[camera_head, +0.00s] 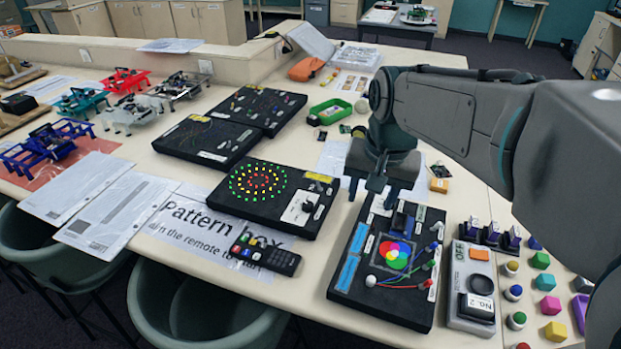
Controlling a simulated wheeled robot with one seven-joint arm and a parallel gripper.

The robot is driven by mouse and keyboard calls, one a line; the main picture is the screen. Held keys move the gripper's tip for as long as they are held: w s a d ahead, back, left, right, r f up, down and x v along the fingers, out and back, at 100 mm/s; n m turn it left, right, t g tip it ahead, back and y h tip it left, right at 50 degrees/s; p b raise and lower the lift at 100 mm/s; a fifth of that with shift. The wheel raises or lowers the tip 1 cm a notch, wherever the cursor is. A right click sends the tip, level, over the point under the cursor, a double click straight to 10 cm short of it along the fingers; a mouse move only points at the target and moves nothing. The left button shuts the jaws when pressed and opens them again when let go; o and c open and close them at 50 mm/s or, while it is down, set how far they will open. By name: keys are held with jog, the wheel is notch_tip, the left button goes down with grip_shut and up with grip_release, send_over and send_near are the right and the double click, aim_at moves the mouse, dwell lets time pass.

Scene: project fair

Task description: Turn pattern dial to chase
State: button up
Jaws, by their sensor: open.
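The pattern box is a black board (262,212) with rings of green, yellow and red lights on its left part. A pale panel (294,215) on its right side carries a small dark pattern dial (308,206). The dial's marks and its pointer are too small to read. My gripper (372,190) points down with its fingers apart and empty. In the picture it is to the right of the dial, over the far edge of the colour-light board, and touches nothing that I can make out.
A sheet reading "Pattern box" (190,218) and a black remote (265,255) lie in front. The colour-light board (345,285) stands to the right. Two more black boards (207,140) (262,108) stand behind. Small robots (134,112) are at left, coloured blocks (547,306) at right.

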jog(key=w+a+m+g+b, duration=0.1)
jog(key=w+a+m, duration=0.2)
jog(key=w+a, duration=0.45)
jog(key=m+g+b, duration=0.1)
jog(key=m, duration=0.1)
send_near(308, 204)
jog(key=f, duration=0.8)
jog(key=shift+a+f, duration=0.2)
jog(key=c, duration=1)
